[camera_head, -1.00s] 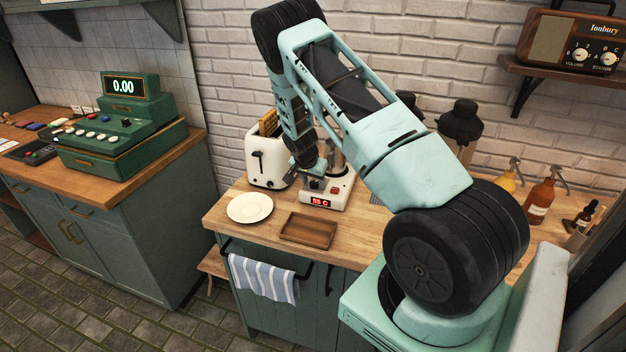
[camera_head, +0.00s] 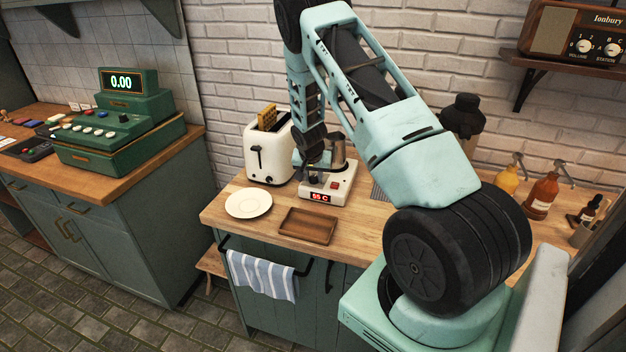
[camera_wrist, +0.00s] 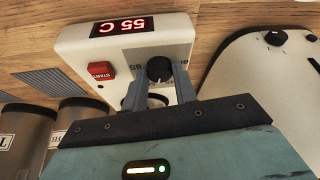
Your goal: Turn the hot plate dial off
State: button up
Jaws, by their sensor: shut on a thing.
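The hot plate (camera_head: 342,187) is a white unit on the wooden counter with a red display reading 55 C. In the wrist view its housing (camera_wrist: 75,42) shows the display, a red START button (camera_wrist: 101,70) and a black dial (camera_wrist: 159,69). A metal pitcher (camera_head: 350,150) stands on it, partly hidden by my arm. My gripper (camera_wrist: 160,88) points at the panel with a finger on each side of the dial and is shut on it. In the head view my gripper (camera_head: 316,178) is small above the panel, and the dial is hidden there.
A white toaster (camera_head: 265,158) with bread stands close left of the hot plate. A white plate (camera_head: 248,204) and a wooden tray (camera_head: 308,226) lie in front. A dark-topped dispenser (camera_head: 463,120) and sauce bottles (camera_head: 541,196) stand to the right.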

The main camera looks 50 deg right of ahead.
jog(key=n, duration=0.2)
jog(key=n+t+y, duration=0.1)
jog(key=n, duration=0.1)
jog(key=shift+s+d+n+b, duration=0.2)
jog(key=shift+n+b, duration=0.1)
jog(key=shift+b, duration=0.05)
jog(key=n+t+y+p, duration=0.1)
jog(key=n, duration=0.2)
jog(key=shift+d+r, duration=0.1)
jog(key=shift+r, duration=0.05)
jog(key=shift+n+y+p, duration=0.6)
jog(key=shift+n+p, duration=0.1)
jog(key=shift+n, duration=0.5)
jog(key=o, duration=1)
jog(key=shift+c, duration=0.2)
jog(key=d+b+v, duration=0.1)
jog(key=b+v, duration=0.1)
jog(key=v, duration=1.5)
jog(key=shift+s+a+b, duration=0.15)
jog(key=shift+a+b, duration=0.2)
jog(key=shift+a, duration=0.1)
